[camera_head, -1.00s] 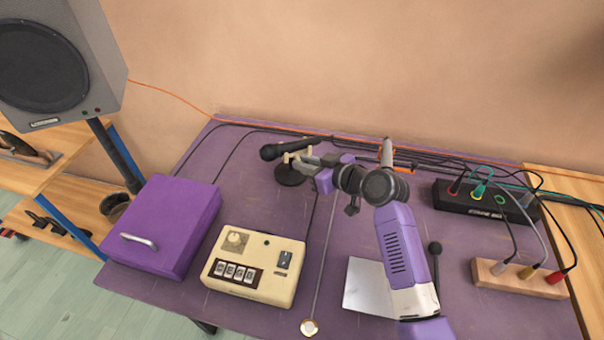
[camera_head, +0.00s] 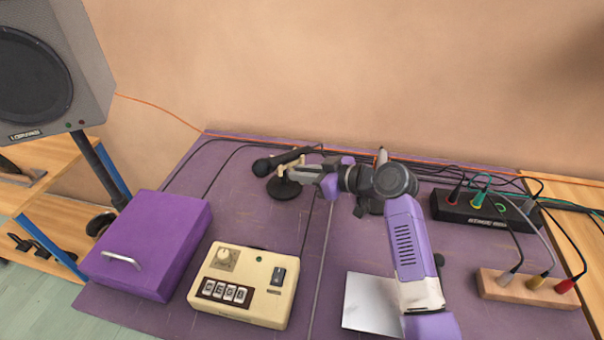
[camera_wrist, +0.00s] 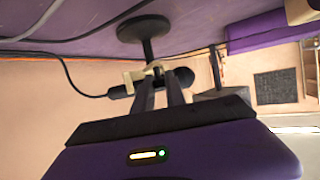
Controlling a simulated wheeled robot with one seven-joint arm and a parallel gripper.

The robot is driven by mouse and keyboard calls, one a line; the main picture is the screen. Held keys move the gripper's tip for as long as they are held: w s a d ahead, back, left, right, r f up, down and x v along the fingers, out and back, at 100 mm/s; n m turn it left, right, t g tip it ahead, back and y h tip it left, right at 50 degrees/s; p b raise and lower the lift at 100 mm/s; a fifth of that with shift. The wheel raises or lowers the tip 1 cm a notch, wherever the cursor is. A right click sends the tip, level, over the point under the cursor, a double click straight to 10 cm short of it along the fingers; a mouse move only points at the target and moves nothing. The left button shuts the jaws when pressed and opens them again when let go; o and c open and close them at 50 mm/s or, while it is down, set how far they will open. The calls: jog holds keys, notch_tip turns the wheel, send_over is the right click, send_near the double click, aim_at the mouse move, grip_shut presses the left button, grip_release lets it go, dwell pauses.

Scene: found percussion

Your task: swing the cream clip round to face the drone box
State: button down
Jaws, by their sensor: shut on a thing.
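The cream clip (camera_head: 281,171) sits on top of a small black stand (camera_head: 284,188) at the back of the purple table. It holds a black microphone (camera_head: 296,156), whose head points left and a little toward me. In the wrist view the clip (camera_wrist: 140,74) shows at my fingertips, with the microphone across it. My gripper (camera_head: 291,170) reaches in from the right and is shut on the clip; its fingers hide part of it. A cream box (camera_head: 244,285) with a knob, letter windows and a switch, probably the drone box, stands at the front, nearer me than the clip.
A purple box with a handle (camera_head: 150,243) stands at left, below a speaker (camera_head: 45,70). A black patch box (camera_head: 483,207) and a wooden block with plugs (camera_head: 530,288) are at right. Cables run along the back. Table between clip and cream box is mostly clear.

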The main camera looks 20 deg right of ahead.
jog(key=c, duration=1.4)
grip_release()
jog(key=shift+o, duration=0.2)
jog(key=v, duration=0.7)
jog(key=shift+s+d, duration=0.2)
jog(key=shift+s, duration=0.15)
jog(key=shift+r, duration=0.1)
